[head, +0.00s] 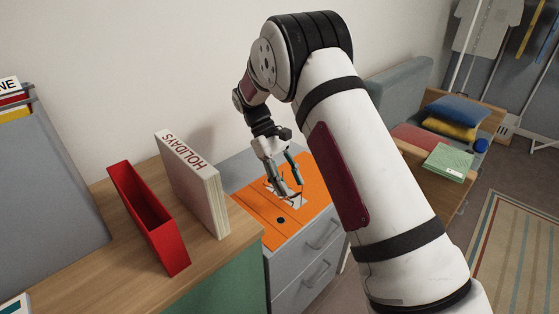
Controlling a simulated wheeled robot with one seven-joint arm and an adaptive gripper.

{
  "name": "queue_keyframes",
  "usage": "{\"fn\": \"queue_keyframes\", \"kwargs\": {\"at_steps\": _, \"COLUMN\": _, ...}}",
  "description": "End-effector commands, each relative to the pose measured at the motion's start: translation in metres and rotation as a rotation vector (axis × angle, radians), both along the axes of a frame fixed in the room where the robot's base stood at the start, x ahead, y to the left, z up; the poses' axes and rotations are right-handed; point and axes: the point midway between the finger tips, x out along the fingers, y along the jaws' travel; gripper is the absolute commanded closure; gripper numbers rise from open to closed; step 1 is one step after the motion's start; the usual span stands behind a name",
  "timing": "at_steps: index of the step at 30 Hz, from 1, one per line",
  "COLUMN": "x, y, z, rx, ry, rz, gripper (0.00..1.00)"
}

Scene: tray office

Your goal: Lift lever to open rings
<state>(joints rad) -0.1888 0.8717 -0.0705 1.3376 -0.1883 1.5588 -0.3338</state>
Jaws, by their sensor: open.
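An orange binder (258,214) lies open and flat on top of a grey drawer cabinet. A metal ring mechanism with a pale plate (291,200) shows near its middle, partly hidden by my fingers. I cannot make out the lever separately or tell whether the rings are open or shut. My gripper (289,193) points down over the mechanism with its two fingers apart. Its fingertips are close to the metal parts; I cannot tell whether they touch. Nothing shows between the fingers.
A white binder labelled HOLIDAYS (193,182) and an empty red file holder (150,218) stand on the wooden desk (107,197) left of the cabinet (304,262). A wall rises behind. A bench with cushions (457,109) stands to the right, beyond my arm.

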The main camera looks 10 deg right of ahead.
Motion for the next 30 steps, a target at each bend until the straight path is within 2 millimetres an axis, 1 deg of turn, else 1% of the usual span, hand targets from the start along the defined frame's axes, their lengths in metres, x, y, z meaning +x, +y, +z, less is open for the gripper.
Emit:
{"fn": "queue_keyframes", "kwargs": {"at_steps": 1, "x": 0.006, "y": 0.004, "z": 0.007, "rx": 0.001, "ry": -0.005, "rz": 0.001, "gripper": 0.58}}
{"fn": "queue_keyframes", "kwargs": {"at_steps": 6, "x": 0.025, "y": 0.014, "z": 0.035, "rx": 0.001, "ry": -0.005, "rz": 0.001, "gripper": 0.58}}
{"fn": "queue_keyframes", "kwargs": {"at_steps": 13, "x": 0.044, "y": 0.025, "z": 0.063, "rx": 0.001, "ry": -0.003, "rz": 0.001, "gripper": 0.58}}
{"fn": "queue_keyframes", "kwargs": {"at_steps": 21, "x": 0.053, "y": 0.03, "z": 0.077, "rx": 0.0, "ry": -0.002, "rz": 0.001, "gripper": 0.58}}
{"fn": "queue_keyframes", "kwargs": {"at_steps": 30, "x": 0.053, "y": 0.031, "z": 0.078, "rx": 0.0, "ry": -0.001, "rz": 0.0, "gripper": 0.58}}
